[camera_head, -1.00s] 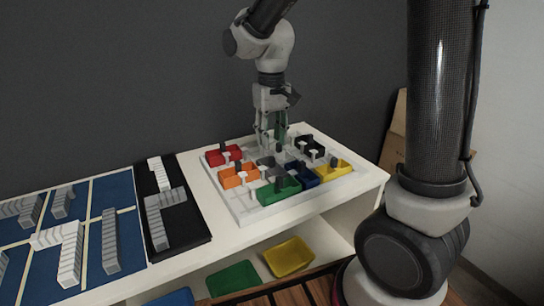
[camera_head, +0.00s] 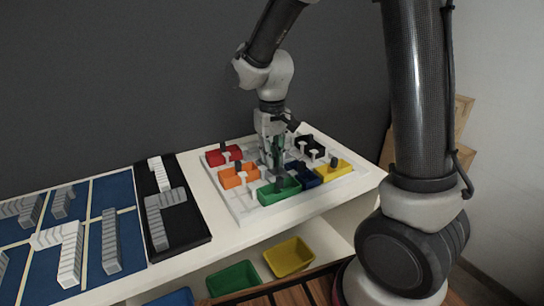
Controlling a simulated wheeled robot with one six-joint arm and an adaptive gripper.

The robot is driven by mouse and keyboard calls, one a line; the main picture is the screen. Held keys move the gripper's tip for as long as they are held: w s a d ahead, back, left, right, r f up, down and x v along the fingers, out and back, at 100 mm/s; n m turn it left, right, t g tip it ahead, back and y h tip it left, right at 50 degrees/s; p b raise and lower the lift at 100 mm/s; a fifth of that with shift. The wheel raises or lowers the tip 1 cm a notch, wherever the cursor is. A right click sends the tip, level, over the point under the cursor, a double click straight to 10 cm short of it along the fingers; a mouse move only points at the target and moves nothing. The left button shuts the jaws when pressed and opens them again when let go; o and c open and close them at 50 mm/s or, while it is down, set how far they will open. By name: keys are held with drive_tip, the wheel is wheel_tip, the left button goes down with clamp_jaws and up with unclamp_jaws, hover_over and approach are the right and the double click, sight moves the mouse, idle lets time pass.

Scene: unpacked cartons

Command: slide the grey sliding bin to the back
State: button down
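A white tray (camera_head: 246,212) on the white counter holds several small coloured sliding bins with upright handles. The grey sliding bin is mostly hidden behind my gripper, near the middle of the tray. My gripper (camera_head: 274,168) points straight down over that middle spot, with its fingers low among the bins. Its fingertips overlap the hidden area, so I cannot tell whether they touch or hold the grey bin, or whether they are open or shut.
A black tray (camera_head: 181,239) with grey ribbed blocks lies left. A dark wall stands behind.

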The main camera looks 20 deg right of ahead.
drive_tip(key=shift+w, duration=0.1)
drive_tip(key=w, duration=0.4)
drive_tip(key=w+a, duration=0.1)
drive_tip(key=w, duration=0.3)
drive_tip(key=w+a, duration=0.1)
drive_tip(key=w, duration=0.3)
drive_tip(key=shift+a, duration=0.2)
drive_tip(key=shift+w+r, duration=0.1)
drive_tip(key=c, duration=1.4)
unclamp_jaws()
drive_tip(key=shift+c, duration=0.2)
wheel_tip(320, 180, up, 12)
